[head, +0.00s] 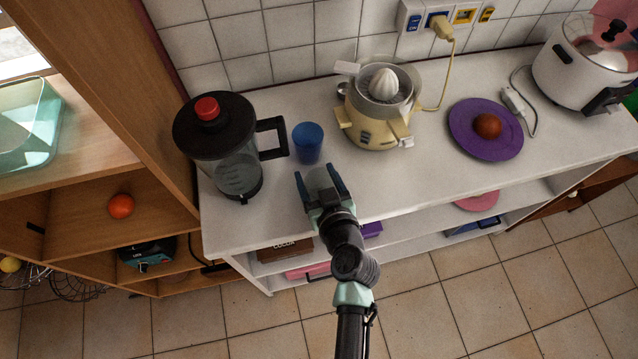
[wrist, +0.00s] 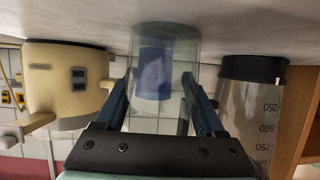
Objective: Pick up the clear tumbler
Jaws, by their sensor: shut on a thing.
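The clear tumbler (head: 319,179) is a see-through cup near the front edge of the white counter. In the wrist view the clear tumbler (wrist: 185,58) stands between the two fingers, and a blue cup shows through it. My gripper (head: 321,182) is shut on the tumbler, with one blue finger on each side. In the wrist view my gripper (wrist: 157,98) reaches in from the picture's bottom. The tumbler's end seems to meet the counter; I cannot tell whether a small gap is there.
A blue cup (head: 308,143) stands just behind the tumbler. A blender jug (head: 232,165) with a black lid and red knob is at left. A cream juicer (head: 378,110) is at right, then a purple plate (head: 470,146) with a brown ball. Counter right of the tumbler is clear.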

